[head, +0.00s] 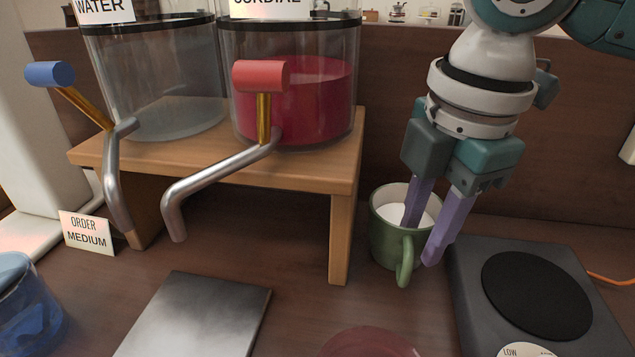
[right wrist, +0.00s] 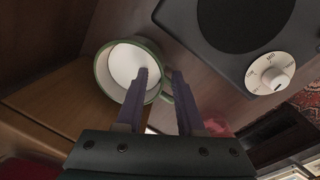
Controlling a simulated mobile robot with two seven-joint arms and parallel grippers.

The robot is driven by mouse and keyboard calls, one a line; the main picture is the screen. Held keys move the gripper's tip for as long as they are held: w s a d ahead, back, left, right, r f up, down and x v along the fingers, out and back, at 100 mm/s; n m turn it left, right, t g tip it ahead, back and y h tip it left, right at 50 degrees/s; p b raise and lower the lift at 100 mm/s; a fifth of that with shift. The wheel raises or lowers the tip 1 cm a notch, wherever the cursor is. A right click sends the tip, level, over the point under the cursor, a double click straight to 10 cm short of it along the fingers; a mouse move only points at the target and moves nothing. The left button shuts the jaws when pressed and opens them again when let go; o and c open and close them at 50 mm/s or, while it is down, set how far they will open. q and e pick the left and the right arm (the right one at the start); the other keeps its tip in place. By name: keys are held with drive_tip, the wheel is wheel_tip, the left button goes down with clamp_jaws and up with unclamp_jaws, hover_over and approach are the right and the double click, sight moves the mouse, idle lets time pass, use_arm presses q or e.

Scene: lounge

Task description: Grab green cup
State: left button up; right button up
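The green cup (head: 389,243) stands upright on the counter, right of the wooden stand's front leg. Its inside shows white; I cannot tell whether that is a filling. Its handle points toward the camera. My right gripper (head: 424,240) reaches down over the cup with its purple fingers apart. One finger is over or inside the cup mouth, the other outside the wall near the handle. The right wrist view shows the same cup (right wrist: 106,66), with the rim and part of the handle between the fingers (right wrist: 161,74). My left gripper is not in view.
A burner (head: 470,290) with a dial sits close right of the cup. The wooden stand (head: 345,190) holds water and cordial dispensers with protruding taps. A metal plate (head: 200,315), a reddish round object (head: 368,343), a blue container (head: 28,315) and an order card (head: 87,232) are nearby.

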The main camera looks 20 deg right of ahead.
sight(418, 245)
wheel_tip(418, 245, down, 3)
drive_tip(key=shift+w+f+b, duration=0.1)
drive_tip(key=shift+f+b, duration=0.05)
drive_tip(key=shift+b, duration=0.15)
drive_tip(key=shift+c, duration=0.4)
clamp_jaws()
idle(0.8)
